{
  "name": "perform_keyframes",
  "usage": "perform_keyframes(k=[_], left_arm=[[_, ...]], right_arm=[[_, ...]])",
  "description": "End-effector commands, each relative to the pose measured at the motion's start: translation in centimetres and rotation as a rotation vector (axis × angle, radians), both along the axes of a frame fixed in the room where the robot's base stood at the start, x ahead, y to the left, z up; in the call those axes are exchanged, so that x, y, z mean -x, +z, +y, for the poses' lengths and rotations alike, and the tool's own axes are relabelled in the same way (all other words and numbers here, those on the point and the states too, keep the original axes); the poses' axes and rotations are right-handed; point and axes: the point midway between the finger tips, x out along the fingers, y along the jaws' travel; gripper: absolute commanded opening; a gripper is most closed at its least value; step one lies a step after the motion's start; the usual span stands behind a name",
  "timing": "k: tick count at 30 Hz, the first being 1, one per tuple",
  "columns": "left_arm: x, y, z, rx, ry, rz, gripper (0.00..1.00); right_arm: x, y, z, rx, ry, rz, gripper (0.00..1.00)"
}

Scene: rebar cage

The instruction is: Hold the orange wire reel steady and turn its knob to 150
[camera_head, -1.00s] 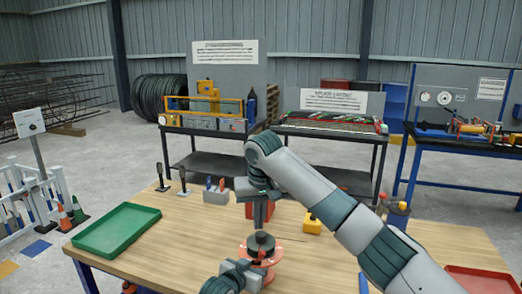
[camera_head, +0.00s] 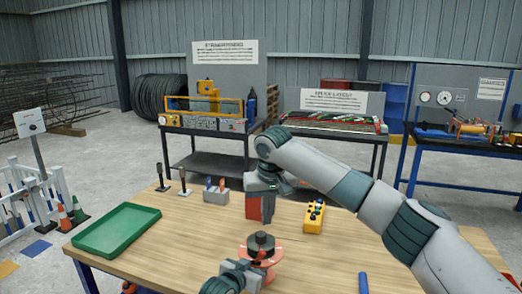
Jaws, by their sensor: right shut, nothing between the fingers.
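The orange wire reel (camera_head: 250,248) stands near the front middle of the wooden table, with a dark round knob (camera_head: 261,238) on top. My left gripper (camera_head: 257,268) comes in low from the front left and is shut on the reel's near side; its fingertips are partly hard to make out. My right gripper (camera_head: 268,218) hangs above and behind the reel, pointing down, shut and empty, clear of the knob. The knob's setting is too small to read.
A red block (camera_head: 253,207) stands behind the reel, partly behind my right gripper. A yellow box with dark buttons (camera_head: 314,217) is to its right, a grey holder (camera_head: 216,196) to its left. A green tray (camera_head: 117,231) lies at the left. Table right of the reel is mostly clear.

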Motion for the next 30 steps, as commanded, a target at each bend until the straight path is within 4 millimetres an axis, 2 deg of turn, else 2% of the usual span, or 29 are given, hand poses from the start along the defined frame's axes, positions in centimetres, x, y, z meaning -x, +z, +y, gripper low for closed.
perform_keyframes(k=[14, 30], left_arm=[[0.1, -0.2, 0.0, 0.0, 0.0, 0.004, 0.0], [0.1, -0.1, 0.0, 0.0, 0.0, 0.004, 0.0]], right_arm=[[0.0, -0.8, 0.0, 0.0, 0.0, 0.0, 0.0], [0.0, -5.9, 0.0, 0.0, 0.0, 0.001, 0.0]])
